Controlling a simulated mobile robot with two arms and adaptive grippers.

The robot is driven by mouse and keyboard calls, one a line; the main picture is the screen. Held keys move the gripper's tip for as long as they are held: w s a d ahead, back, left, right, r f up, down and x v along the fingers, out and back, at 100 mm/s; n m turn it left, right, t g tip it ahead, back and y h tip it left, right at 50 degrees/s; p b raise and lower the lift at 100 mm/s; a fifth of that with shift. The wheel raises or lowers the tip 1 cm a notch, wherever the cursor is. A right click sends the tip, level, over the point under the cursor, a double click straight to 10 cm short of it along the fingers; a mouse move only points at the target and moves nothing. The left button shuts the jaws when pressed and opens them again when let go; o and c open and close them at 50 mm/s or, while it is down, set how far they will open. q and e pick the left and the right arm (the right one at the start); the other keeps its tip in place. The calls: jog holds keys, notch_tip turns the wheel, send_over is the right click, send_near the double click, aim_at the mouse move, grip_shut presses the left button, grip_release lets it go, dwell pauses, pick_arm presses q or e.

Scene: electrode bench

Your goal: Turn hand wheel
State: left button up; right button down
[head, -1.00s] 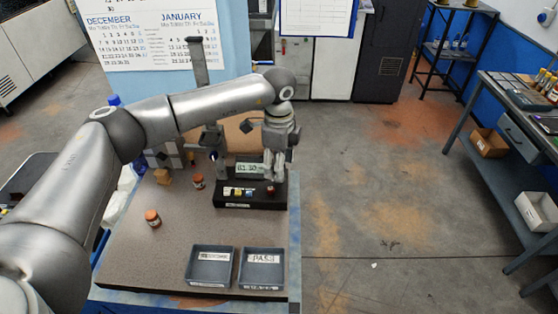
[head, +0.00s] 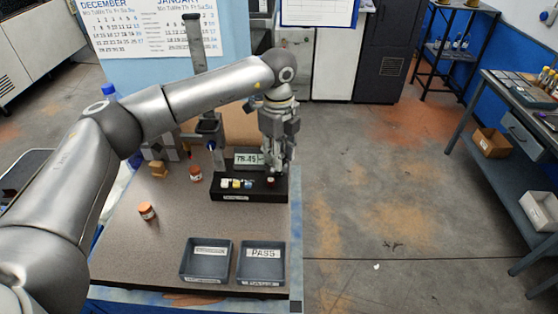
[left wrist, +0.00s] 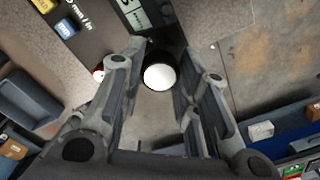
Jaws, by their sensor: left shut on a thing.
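My left gripper (head: 274,168) reaches down at the right end of a black instrument box (head: 248,193). In the left wrist view its two fingers (left wrist: 157,85) stand on either side of a round piece with a white face and dark side, which I take for the hand wheel (left wrist: 158,77). The gripper is shut on it; the contact is partly hidden. A display (head: 246,159) with digits stands behind the box. The box carries white, yellow and blue caps (head: 236,184) and a red knob (head: 270,180). My right gripper is not in view.
Two grey trays stand at the bench's front: one (head: 206,274) and one marked PASS (head: 261,281). Two orange-capped jars (head: 148,211) (head: 196,173) and a wooden block (head: 159,168) are at left. A stand with a tall column (head: 197,45) is behind. The bench's middle (head: 190,225) is clear.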

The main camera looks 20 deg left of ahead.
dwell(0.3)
pick_arm(q)
jog(key=o, duration=1)
jog(key=shift+r, duration=0.15)
notch_tip(320, 180, up, 12)
jog(key=shift+f, duration=0.1)
